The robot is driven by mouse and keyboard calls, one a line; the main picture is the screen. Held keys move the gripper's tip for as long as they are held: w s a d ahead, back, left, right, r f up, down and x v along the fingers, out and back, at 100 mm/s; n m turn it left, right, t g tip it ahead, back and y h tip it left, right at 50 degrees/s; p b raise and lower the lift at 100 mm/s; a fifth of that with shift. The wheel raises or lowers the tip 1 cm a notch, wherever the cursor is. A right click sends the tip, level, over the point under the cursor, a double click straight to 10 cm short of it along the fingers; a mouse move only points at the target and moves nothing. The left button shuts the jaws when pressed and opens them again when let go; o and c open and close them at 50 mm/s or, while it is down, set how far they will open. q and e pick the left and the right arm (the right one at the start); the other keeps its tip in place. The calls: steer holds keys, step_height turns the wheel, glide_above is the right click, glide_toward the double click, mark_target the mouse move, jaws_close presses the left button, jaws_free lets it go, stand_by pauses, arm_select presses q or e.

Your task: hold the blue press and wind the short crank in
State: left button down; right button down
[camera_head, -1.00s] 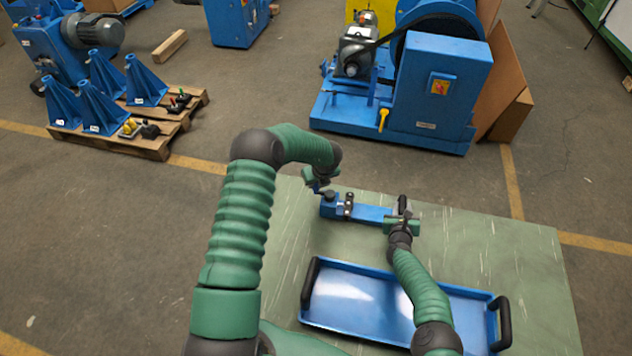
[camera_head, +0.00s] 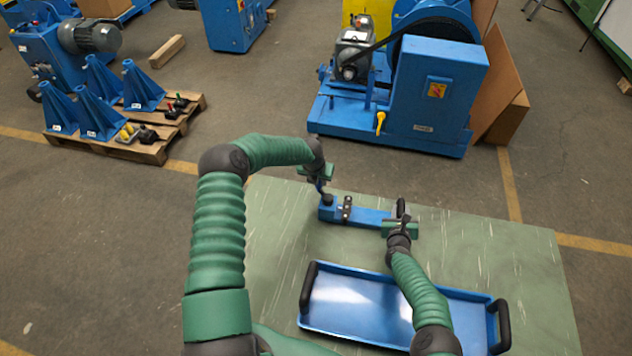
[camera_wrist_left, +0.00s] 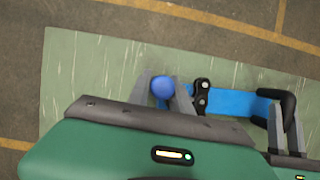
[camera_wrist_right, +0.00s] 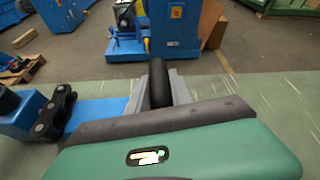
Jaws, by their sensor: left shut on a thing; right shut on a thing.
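The blue press (camera_head: 368,216) lies on the green table, a long blue bar with a block at its left end. A dark chain link (camera_head: 347,207) stands on it, also in the left wrist view (camera_wrist_left: 202,97) and right wrist view (camera_wrist_right: 54,112). My left gripper (camera_head: 323,190) is shut on the short crank at the left end; the crank's blue round knob (camera_wrist_left: 163,86) shows between its fingers. My right gripper (camera_head: 401,217) is shut on the press's black handle (camera_wrist_right: 158,84) at the right end. The crank's arm is mostly hidden.
A blue tray (camera_head: 340,318) with black handles lies on the table (camera_head: 500,250) in front of the press, under my right forearm. The table's right side is clear. A blue machine (camera_head: 435,95) and a pallet (camera_head: 150,150) with blue stands are on the floor behind.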

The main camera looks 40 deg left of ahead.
arm_select(q)
steer(key=shift+w+d+m+h, duration=0.6)
steer(key=shift+w+m+h, duration=0.15)
steer(key=shift+m, duration=1.35)
steer(key=shift+w+d+m+h, duration=0.65)
steer(key=shift+m+h, duration=0.2)
steer(key=shift+m, duration=1.25)
steer(key=shift+w+d+m+h, duration=0.6)
steer(key=shift+w+m+h, duration=0.15)
steer(key=shift+m, duration=1.35)
steer(key=shift+s+g, duration=0.1)
steer(key=shift+g, duration=0.2)
steer(key=c, duration=1.2)
jaws_free()
steer(key=shift+o, duration=0.2)
steer(key=shift+r, duration=0.1)
steer(key=v, duration=1.1)
steer(key=shift+s+a+r, duration=0.1)
steer(key=shift+a+r, duration=0.1)
steer(key=shift+r, duration=0.1)
